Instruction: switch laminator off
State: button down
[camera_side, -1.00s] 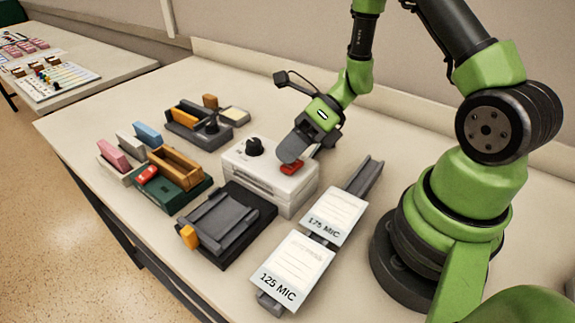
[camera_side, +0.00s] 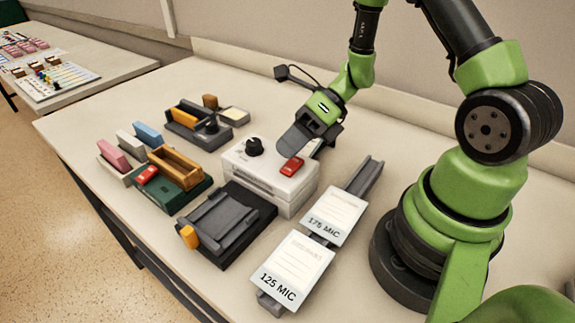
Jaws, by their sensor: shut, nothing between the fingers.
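The laminator (camera_side: 262,180) is a white box in the middle of the table. On its top are a black knob (camera_side: 254,147) and a red rocker switch (camera_side: 292,166) near the right end. My gripper (camera_side: 286,147) is shut and empty. Its tips are just above and behind the red switch, apart from it as far as I can tell. The switch is fully visible, but its exact tilt is too small to read.
A dark tray with a yellow tab (camera_side: 188,238) lies in front of the laminator. Cards marked 125 MIC (camera_side: 292,270) and 175 MIC (camera_side: 333,215) are on a rack at right. A green base with a wooden holder (camera_side: 182,197) and coloured blocks stands left.

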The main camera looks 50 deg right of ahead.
aim_at(292, 161)
jog(key=shift+r, duration=0.15)
jog(key=shift+d+r, duration=0.2)
jog(key=shift+r, duration=1)
jog(key=shift+d+r, duration=0.2)
jog(key=shift+r, duration=0.95)
jog(key=shift+r, duration=0.1)
jog(key=s+a+r+n+t+h, duration=0.1)
jog(key=s+r+n+h, duration=0.3)
jog(key=n, duration=1)
jog(key=s+a+r+n+t+h, duration=0.1)
jog(key=s+r+n+h, duration=0.3)
jog(key=s+r+n, duration=0.4)
notch_tip(292, 161, up, 3)
jog(key=n+t, duration=0.1)
jog(key=n, duration=0.5)
jog(key=shift+a, duration=0.15)
